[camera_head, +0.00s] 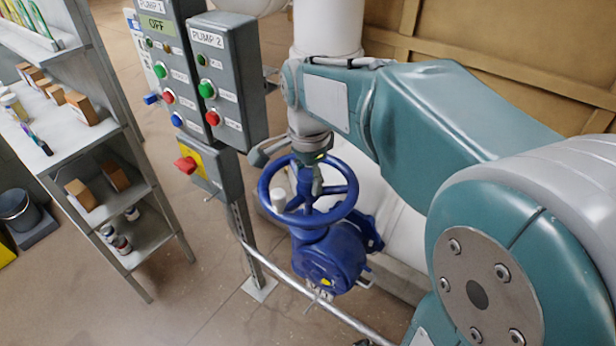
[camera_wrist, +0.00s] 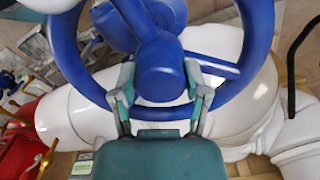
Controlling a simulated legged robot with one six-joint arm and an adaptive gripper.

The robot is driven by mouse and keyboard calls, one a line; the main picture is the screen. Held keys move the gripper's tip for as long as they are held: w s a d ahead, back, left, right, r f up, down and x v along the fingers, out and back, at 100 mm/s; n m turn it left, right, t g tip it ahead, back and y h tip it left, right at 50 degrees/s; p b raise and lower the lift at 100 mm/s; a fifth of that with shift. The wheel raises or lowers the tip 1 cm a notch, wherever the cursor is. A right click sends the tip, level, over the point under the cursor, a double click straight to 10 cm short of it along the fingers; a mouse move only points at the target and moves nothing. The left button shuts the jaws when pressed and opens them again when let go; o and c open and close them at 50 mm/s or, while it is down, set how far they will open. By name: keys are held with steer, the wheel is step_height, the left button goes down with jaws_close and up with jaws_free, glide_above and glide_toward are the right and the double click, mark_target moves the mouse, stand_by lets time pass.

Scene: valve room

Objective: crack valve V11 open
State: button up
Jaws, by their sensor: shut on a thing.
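A valve with a blue handwheel (camera_head: 345,207) stands low in the middle of the head view, above a blue valve body (camera_head: 332,258). I cannot read its tag as V11. My gripper (camera_head: 316,178) reaches down to the wheel from above. In the wrist view the handwheel (camera_wrist: 255,65) fills the upper middle, and my gripper (camera_wrist: 160,78) has one finger on each side of the blue part at the wheel's centre. It is shut on the handwheel. The exact contact of the fingertips is partly hidden.
Grey pump control boxes (camera_head: 227,85) on a post stand just left of the wheel, with a red knob (camera_head: 186,164) below. A metal rail (camera_head: 310,292) runs in front of the valve. White pipes (camera_wrist: 240,125) lie behind it. A shelf (camera_head: 70,150) stands at the left.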

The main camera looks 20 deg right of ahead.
steer(key=n, duration=0.7)
steer(key=shift+f, duration=0.1)
steer(key=n, duration=0.3)
steer(key=shift+n, duration=0.3)
steer(key=n, duration=0.3)
steer(key=shift+n, duration=0.4)
steer(key=o, duration=1.3)
steer(key=shift+r, duration=3.35)
